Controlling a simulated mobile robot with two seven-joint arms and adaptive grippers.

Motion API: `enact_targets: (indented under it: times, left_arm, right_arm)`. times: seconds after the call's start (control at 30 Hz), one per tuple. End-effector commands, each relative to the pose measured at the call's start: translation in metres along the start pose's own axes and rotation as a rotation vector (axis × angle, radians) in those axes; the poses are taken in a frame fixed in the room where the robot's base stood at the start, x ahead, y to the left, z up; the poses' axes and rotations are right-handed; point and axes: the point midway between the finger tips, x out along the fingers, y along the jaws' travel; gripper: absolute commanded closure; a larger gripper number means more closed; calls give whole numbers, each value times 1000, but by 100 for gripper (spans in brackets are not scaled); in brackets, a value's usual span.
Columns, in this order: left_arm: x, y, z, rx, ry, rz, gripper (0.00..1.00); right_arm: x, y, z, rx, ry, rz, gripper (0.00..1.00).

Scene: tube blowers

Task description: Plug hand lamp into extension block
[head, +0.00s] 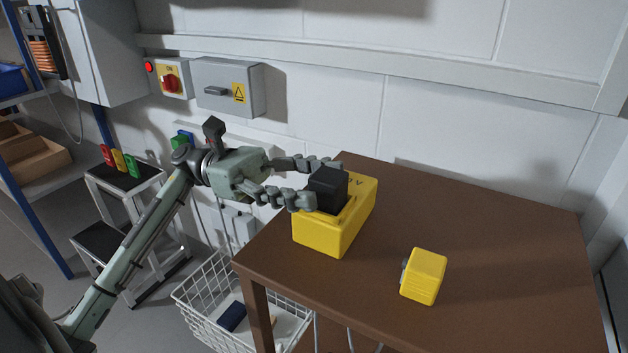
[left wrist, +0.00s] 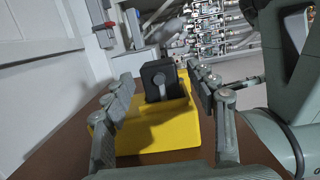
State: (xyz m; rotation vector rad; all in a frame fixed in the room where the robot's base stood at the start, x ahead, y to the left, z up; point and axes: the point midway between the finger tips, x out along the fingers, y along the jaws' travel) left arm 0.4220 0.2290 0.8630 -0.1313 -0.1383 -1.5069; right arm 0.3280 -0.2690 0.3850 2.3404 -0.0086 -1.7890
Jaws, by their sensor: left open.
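A large yellow block (head: 330,232), likely the extension block, stands near the left edge of the brown table. A black block-shaped plug (head: 328,188) stands upright in or on its top; I cannot tell how deep it sits. My left gripper (head: 322,182) is open, with its fingers on either side of the black plug. In the left wrist view the plug (left wrist: 160,80) stands between the spread fingers, above the yellow block (left wrist: 155,135), with gaps at both sides. A smaller yellow box (head: 424,277) with a grey part on its left side lies to the right; I cannot tell whether it is the hand lamp.
The brown table (head: 500,240) is clear at the back and right. A white wire basket (head: 205,295) stands below its left edge. A step stool (head: 125,235) and shelf (head: 40,165) are at the left. Switch boxes (head: 228,88) hang on the wall behind.

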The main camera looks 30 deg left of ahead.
Motion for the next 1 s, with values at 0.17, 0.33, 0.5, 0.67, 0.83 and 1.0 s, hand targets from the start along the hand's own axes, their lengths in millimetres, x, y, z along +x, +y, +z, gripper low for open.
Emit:
enact_targets:
  times: [0.17,0.33,0.5,0.67,0.83,1.0]
  left_arm:
    - [-28,1,0,-1,1,3,42]
    - [-65,1,0,-2,1,3,42]
    - [-96,0,0,0,1,3,42]
    - [-112,0,0,0,0,1,42]
    - [-117,0,1,2,0,-1,42]
    - [-116,0,0,2,0,0,42]
  right_arm:
    - [0,0,0,0,0,0,31]
    - [0,0,0,0,0,0,31]
    - [0,0,0,0,0,0,31]
    - [0,0,0,0,0,0,31]
    - [0,0,0,0,0,0,31]
    - [0,0,0,0,0,0,31]
